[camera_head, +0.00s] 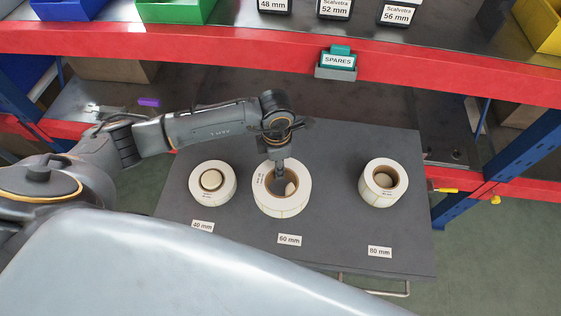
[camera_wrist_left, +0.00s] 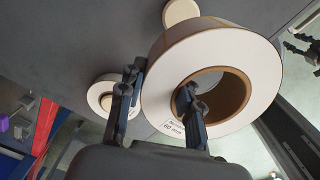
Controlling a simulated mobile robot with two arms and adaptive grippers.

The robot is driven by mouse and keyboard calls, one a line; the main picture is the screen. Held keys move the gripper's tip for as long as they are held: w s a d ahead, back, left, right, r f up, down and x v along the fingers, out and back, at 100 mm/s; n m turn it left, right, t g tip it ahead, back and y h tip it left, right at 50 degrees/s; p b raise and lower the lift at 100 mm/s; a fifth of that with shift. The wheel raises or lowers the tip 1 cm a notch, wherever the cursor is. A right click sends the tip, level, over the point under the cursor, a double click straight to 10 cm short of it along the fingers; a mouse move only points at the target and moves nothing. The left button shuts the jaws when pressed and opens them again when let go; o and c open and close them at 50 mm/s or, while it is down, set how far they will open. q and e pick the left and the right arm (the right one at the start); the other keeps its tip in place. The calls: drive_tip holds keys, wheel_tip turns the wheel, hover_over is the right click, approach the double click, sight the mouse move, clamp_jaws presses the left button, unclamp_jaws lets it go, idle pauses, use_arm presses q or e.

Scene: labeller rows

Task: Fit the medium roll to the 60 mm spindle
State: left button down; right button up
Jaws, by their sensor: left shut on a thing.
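The medium roll (camera_head: 295,206), white with a brown core, is in my left gripper (camera_head: 280,172) over the 60 mm place. In the left wrist view, the gripper (camera_wrist_left: 160,108) has one finger inside the core of the roll (camera_wrist_left: 255,58) and the other outside its wall. A cream round top (camera_wrist_left: 180,12), seemingly the spindle, shows partly behind the roll. Something pale also shows through the core in the head view. I cannot tell whether the roll touches the spindle. A dark gripper-like part, seemingly my right gripper (camera_wrist_left: 304,50), shows at the wrist view's right edge.
A smaller roll (camera_head: 226,190) sits around a spindle by the 40 mm label (camera_head: 203,226). Another roll (camera_head: 384,202) stands at the right by its label (camera_head: 379,252). The grey table (camera_head: 330,255) is clear between them. A red shelf edge (camera_head: 210,45) runs behind.

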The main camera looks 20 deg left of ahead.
use_arm(q)
drive_tip(key=n, duration=0.1)
drive_tip(key=w+f+n, duration=0.1)
drive_tip(key=n, duration=0.2)
drive_tip(key=shift+w+f+n, duration=0.2)
drive_tip(key=shift+w+n, duration=0.05)
drive_tip(key=shift+n, duration=0.15)
drive_tip(key=n, duration=0.3)
drive_tip(key=w+f+n, duration=0.1)
drive_tip(key=shift+n+b, duration=0.3)
drive_tip(key=shift+b, duration=0.05)
use_arm(e)
drive_tip(key=shift+w+d+f, duration=0.15)
drive_tip(key=shift+d+f, duration=0.3)
drive_tip(key=shift+d, duration=0.3)
drive_tip(key=shift+f, duration=0.15)
